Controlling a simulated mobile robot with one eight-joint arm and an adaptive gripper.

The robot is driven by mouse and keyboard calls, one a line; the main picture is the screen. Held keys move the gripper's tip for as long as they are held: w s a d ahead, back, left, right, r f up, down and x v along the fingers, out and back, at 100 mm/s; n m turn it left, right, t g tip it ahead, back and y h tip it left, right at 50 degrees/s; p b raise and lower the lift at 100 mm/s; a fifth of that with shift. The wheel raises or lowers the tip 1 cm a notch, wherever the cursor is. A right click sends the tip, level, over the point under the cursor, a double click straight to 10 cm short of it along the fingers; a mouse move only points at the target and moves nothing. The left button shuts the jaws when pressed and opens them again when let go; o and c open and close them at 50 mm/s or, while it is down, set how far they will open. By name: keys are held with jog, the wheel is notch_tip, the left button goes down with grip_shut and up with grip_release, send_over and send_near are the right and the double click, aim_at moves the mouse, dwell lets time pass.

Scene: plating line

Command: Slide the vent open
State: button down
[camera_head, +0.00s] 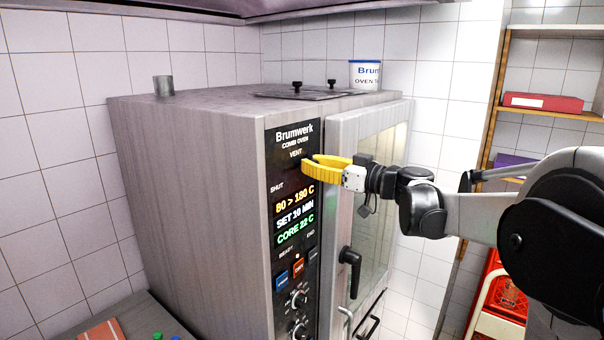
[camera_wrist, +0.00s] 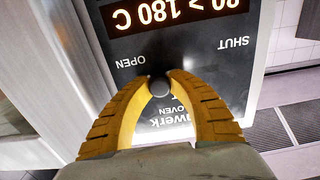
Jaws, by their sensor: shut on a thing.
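The vent control is a small dark round knob (camera_wrist: 159,86) on the black oven panel (camera_head: 285,172). My yellow gripper (camera_head: 308,162) reaches the panel from the right, just below the word VENT. In the wrist view its two fingertips (camera_wrist: 160,80) close around the knob from both sides. That view is upside down: OPEN is printed at its left and SHUT at its right. The knob sits closer to OPEN than to SHUT. In the head view my gripper hides the knob and the OPEN label.
The combi oven (camera_head: 190,190) has a glass door (camera_head: 375,200) at the right with a black handle (camera_head: 350,268). A white tub (camera_head: 366,74) stands on top. Shelves (camera_head: 540,90) and a red crate (camera_head: 506,290) are at the right, by my arm.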

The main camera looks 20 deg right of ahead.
jog(key=c, duration=1.2)
grip_release()
jog(key=shift+d, duration=0.4)
jog(key=v, duration=1.2)
